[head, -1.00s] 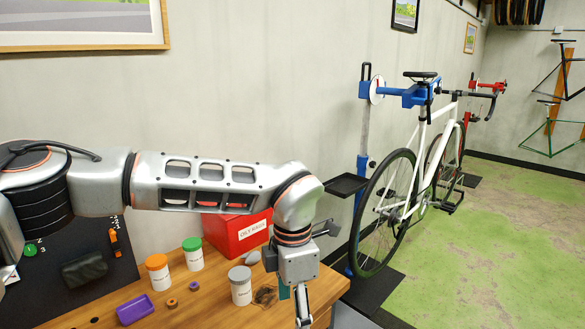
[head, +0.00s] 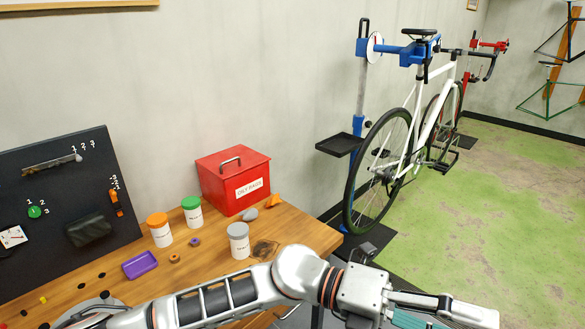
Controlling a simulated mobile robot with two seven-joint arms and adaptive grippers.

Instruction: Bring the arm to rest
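My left arm crosses the bottom of the head view from the left, low over the front of the bench. My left gripper (head: 465,313) points right, past the bench's right end, over the floor. One pale finger shows, with teal parts beside it. The lower side is cut off by the frame edge, so I cannot tell whether it is open or shut, or whether the teal belongs to the gripper. My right gripper is out of view.
The wooden bench (head: 215,262) holds a red oily-rags box (head: 234,180), orange-lidded (head: 160,230), green-lidded (head: 192,212) and grey-lidded (head: 238,241) jars, and a purple tray (head: 140,264). A white bicycle (head: 425,125) hangs on a blue stand. Green floor at right is clear.

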